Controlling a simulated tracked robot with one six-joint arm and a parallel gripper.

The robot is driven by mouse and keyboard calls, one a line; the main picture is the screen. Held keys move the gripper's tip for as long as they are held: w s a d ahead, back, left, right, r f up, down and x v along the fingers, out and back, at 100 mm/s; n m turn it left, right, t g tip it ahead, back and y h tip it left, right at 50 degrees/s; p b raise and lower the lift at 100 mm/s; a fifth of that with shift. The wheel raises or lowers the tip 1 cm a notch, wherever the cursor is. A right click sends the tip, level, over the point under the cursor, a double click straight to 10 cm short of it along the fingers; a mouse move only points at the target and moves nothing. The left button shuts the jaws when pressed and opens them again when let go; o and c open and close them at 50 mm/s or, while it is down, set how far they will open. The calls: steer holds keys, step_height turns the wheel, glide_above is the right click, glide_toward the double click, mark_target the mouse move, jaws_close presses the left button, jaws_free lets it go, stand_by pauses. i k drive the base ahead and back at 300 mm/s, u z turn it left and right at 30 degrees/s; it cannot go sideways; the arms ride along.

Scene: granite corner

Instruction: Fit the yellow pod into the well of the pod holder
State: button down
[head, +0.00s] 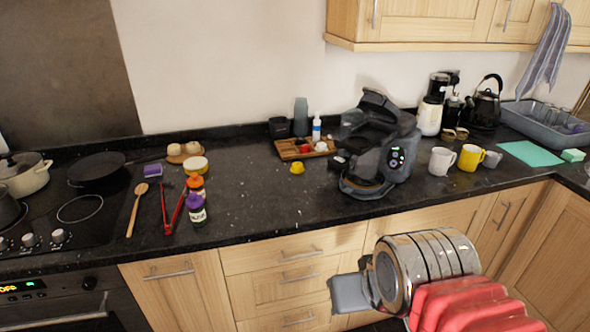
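The yellow pod (297,167) is small and stands on the dark granite worktop, left of the coffee machine and just in front of the wooden tray. The black coffee machine (378,145) has its top lid raised and green lights on its front. I cannot clearly pick out the pod holder or its well; a small dark and pale part (339,161) juts from the machine's left side. At the lower right is my arm, silver and red. A grey end piece (350,293) seems to be part of my gripper, in front of the drawers and far from the pod; its fingers cannot be made out.
A wooden tray (286,152) with red and white items stands behind the pod. A white mug (441,161) and a yellow mug (471,157) stand right of the machine. The worktop (265,208) before the pod is clear.

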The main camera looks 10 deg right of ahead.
mark_target(356, 145)
steer(key=z, duration=0.05)
steer(key=i, duration=1)
steer(key=u, duration=0.05)
